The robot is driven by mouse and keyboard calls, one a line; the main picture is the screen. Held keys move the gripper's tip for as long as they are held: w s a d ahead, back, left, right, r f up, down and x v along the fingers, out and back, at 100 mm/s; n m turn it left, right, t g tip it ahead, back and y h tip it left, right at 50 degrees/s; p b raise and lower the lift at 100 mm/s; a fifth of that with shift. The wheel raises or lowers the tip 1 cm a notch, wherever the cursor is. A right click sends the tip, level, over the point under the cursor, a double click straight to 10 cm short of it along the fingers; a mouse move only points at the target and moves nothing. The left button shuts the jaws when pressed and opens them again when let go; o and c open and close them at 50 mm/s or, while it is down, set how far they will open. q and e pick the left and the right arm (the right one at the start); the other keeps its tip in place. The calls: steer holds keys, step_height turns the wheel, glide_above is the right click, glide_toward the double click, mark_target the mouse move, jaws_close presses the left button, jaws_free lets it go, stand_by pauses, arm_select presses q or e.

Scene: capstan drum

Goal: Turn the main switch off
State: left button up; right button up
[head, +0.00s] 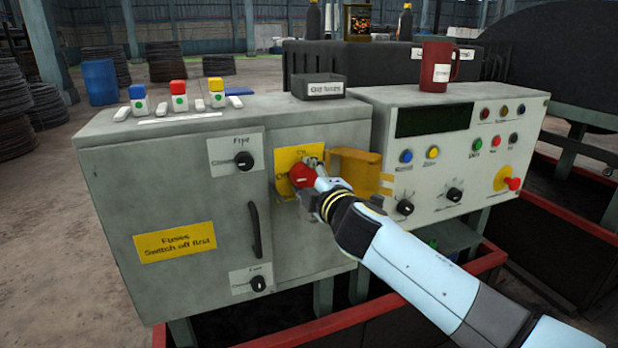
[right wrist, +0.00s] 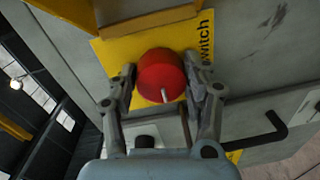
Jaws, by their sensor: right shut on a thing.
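The main switch is a red knob (head: 301,175) on a yellow plate (head: 286,158) on the grey cabinet's front. Part of the plate's lettering is hidden by my gripper. My right gripper (head: 312,187) is at the knob. In the right wrist view, its fingers (right wrist: 161,84) stand on both sides of the red knob (right wrist: 158,68) and are shut on it. A short white mark on the knob points toward the bottom of that view. A yellow flap (head: 355,170) stands out to the right of the switch, swung clear of the knob. My left gripper is not in view.
The grey cabinet (head: 190,190) has a dark door handle (head: 254,230), two black fuse knobs and a yellow fuse sign (head: 175,242). A control panel (head: 450,150) with buttons and a red knob adjoins it. A red mug (head: 436,68) and small tray (head: 318,88) stand on top.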

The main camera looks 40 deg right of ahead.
steer(key=shift+f, duration=0.1)
steer(key=o, duration=1.2)
steer(key=shift+c, duration=0.2)
steer(key=f+v, duration=0.1)
steer(key=v, duration=1.1)
steer(key=shift+r, duration=0.45)
